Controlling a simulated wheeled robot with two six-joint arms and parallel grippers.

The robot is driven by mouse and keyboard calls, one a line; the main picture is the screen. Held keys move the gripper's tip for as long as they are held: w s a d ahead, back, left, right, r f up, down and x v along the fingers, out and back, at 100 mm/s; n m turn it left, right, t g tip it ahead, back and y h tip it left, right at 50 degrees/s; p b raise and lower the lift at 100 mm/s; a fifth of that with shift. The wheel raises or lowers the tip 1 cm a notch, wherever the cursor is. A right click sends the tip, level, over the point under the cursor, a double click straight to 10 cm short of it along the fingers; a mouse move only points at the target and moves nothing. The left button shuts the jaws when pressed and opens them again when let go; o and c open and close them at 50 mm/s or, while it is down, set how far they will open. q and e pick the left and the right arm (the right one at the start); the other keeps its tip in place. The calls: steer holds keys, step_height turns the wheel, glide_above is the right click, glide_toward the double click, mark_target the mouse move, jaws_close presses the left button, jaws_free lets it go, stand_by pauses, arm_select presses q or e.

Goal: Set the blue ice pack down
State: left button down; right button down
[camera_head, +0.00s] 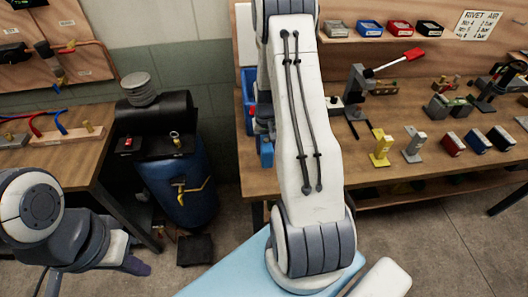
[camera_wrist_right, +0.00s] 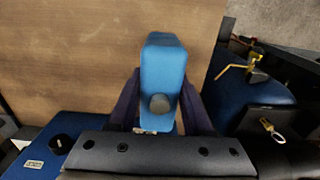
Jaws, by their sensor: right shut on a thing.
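The blue ice pack (camera_wrist_right: 163,62) is a blue block with a round dark spot on its near face. In the right wrist view it stands between the dark fingers of my right gripper (camera_wrist_right: 160,105), which is shut on it. Brown wood shows behind it; I cannot tell whether it touches the wood. In the head view my right arm hides most of that gripper; a blue piece beside the arm (camera_head: 266,153) may be the pack. My left gripper (camera_head: 132,264) is low at the left, apart from the benches; its finger gap does not show clearly.
The wooden workbench (camera_head: 375,178) carries a red-handled tool (camera_head: 395,62), a yellow stand (camera_head: 381,148), a grey stand (camera_head: 413,146) and several small boxes. A blue tank (camera_head: 178,180) stands between it and the left bench (camera_head: 60,155). Bare wood shows along the workbench's front.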

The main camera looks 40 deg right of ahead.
steer(key=shift+w+a+f, duration=0.15)
steer(key=shift+w+a, duration=0.05)
steer(key=shift+a, duration=0.05)
step_height(320, 180, down, 3)
steer(key=shift+r+p, duration=0.1)
steer(key=shift+p, duration=0.7)
steer(key=shift+f, duration=0.65)
steer(key=shift+f, duration=0.2)
steer(key=shift+c, duration=1.6)
jaws_free()
steer(key=shift+r, duration=0.1)
